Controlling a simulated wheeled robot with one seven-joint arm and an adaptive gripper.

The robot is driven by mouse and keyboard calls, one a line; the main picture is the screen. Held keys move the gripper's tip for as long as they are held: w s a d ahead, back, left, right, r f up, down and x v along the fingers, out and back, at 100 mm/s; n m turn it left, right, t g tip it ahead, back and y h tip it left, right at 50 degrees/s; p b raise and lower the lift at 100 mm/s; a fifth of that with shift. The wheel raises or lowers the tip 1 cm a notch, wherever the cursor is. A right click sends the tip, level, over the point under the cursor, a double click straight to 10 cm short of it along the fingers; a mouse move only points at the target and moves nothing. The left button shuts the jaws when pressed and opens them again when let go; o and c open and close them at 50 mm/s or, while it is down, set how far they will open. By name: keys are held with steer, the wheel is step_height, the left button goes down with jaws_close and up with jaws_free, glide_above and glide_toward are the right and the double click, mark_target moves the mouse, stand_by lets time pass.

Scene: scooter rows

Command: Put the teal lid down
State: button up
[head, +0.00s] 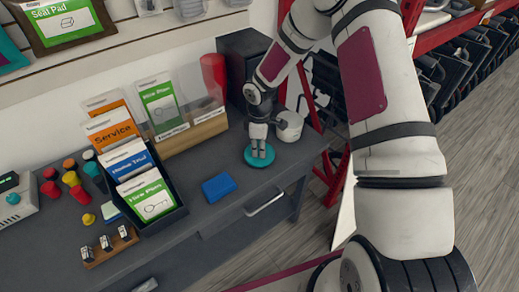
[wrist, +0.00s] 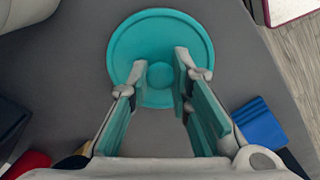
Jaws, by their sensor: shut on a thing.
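The teal lid (head: 259,155) is a round disc with a raised rim and a central knob. In the head view it is at the right part of the grey desk, at or very near the surface; I cannot tell whether it touches. My gripper (head: 258,144) points down over it. In the wrist view the lid (wrist: 160,28) lies flat beyond the fingers, and my gripper (wrist: 160,78) has its teal-padded fingertips at either side of the knob, shut on it.
A white pot (head: 289,127) stands just right of and behind the lid. A blue block (head: 218,187) lies in front-left, also seen in the wrist view (wrist: 259,125). A leaflet box (head: 158,216) stands at left.

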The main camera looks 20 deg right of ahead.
steer(key=shift+f, duration=0.5)
steer(key=shift+f, duration=0.1)
steer(key=o, duration=0.8)
